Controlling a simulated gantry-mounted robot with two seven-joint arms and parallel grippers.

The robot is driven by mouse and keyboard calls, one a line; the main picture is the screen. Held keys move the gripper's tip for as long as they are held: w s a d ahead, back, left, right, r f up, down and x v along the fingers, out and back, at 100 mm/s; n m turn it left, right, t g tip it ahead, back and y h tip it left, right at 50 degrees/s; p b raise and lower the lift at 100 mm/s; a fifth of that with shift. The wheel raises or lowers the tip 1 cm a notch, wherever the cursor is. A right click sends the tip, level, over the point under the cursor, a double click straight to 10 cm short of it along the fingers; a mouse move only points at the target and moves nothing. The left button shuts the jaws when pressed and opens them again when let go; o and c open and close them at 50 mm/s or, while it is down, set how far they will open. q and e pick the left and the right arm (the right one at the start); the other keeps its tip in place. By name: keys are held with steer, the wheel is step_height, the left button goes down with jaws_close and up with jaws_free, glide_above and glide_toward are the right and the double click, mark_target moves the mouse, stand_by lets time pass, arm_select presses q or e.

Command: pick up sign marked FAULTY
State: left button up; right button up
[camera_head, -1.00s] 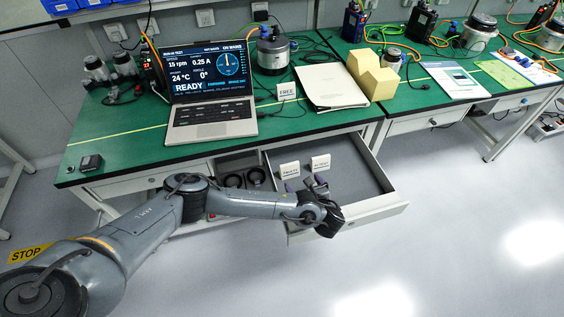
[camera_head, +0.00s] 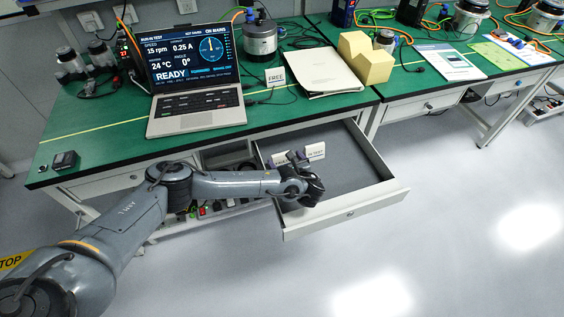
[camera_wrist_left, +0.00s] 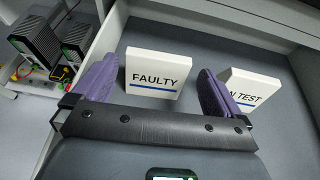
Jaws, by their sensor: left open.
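The FAULTY sign (camera_wrist_left: 158,76), a small white block with black letters and a blue line, stands in the open drawer (camera_head: 345,211). In the left wrist view it is between the two purple fingers of my left gripper (camera_wrist_left: 158,92), which is open. I cannot tell whether the fingers touch it. In the head view the sign is mostly hidden behind my gripper (camera_head: 297,160). The IN TEST sign (camera_wrist_left: 252,92) stands just right of the right finger, partly covered by it; it also shows in the head view (camera_head: 315,151). My right gripper is not in view.
The drawer walls surround the signs, and the drawer floor to their right is bare. Above is the green bench (camera_head: 100,133) with a laptop (camera_head: 197,103), a FREE sign (camera_head: 275,77) and a folder (camera_head: 318,73). Dark devices (camera_wrist_left: 37,45) lie left of the drawer wall.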

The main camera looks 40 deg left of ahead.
mark_target(283, 158)
arm_select(q)
steer(key=x, duration=0.2)
steer(key=b+x, duration=0.1)
steer(key=shift+a+f+b, duration=0.25)
steer(key=shift+a+b, duration=0.05)
steer(key=shift+a, duration=0.1)
steer(key=c, duration=0.9)
steer(key=shift+o, duration=0.2)
steer(key=shift+d+r, duration=0.1)
steer(key=shift+r, duration=0.05)
